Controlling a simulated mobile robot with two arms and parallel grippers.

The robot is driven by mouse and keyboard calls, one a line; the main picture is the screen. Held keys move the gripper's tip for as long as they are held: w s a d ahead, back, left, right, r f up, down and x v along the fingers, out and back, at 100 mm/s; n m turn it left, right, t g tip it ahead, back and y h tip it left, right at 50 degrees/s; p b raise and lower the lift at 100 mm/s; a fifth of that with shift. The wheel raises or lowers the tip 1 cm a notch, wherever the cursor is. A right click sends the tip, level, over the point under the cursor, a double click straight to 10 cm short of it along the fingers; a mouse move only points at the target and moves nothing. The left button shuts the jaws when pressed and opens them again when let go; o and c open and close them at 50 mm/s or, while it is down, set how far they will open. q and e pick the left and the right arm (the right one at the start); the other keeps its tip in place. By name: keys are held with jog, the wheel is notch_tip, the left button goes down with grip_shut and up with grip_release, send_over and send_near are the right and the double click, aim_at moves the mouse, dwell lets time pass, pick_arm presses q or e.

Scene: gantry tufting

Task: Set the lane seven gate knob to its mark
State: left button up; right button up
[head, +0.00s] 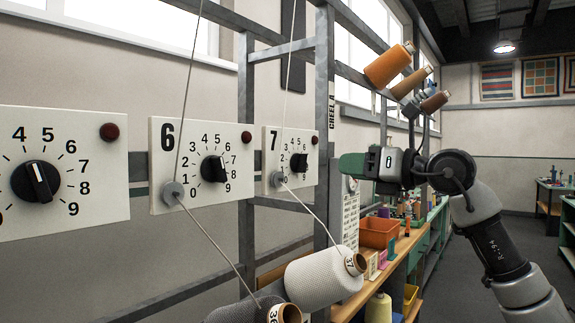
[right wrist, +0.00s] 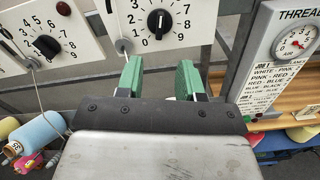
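The lane seven panel (head: 271,181) is a white plate with a black 7, a dial of digits and a dark red lamp. Its black gate knob (head: 299,163) has a pale pointer line; its exact reading is too small to tell. In the right wrist view the knob (right wrist: 160,22) lies ahead of the fingers, its line pointing roughly upward. No separate setting mark can be made out. My right gripper (right wrist: 160,78) is open and empty, short of the panel; in the head view it (head: 358,165) is right of the panel. My left gripper is out of view.
The lane six panel (head: 163,195) and another dial panel (head: 110,205) stand to the left. Threads run down past the panels to yarn cones (head: 320,278). A gauge board (right wrist: 262,60) stands close on the right, above a wooden shelf with an orange bin (head: 378,232).

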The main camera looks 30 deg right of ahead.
aim_at(307, 164)
jog(key=p+x, duration=0.2)
jog(key=x, duration=0.3)
jog(key=shift+w+r+p, duration=0.15)
jog(key=shift+r+p, duration=0.2)
jog(key=shift+p, duration=0.05)
jog(key=p+x, duration=0.1)
jog(key=x, duration=0.3)
jog(key=shift+f, duration=0.15)
jog(key=shift+w+a+f, duration=0.1)
jog(key=shift+w, duration=0.2)
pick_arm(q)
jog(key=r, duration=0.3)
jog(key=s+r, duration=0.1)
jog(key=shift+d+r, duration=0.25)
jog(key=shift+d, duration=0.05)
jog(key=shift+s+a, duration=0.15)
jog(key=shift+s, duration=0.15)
pick_arm(e)
grip_shut()
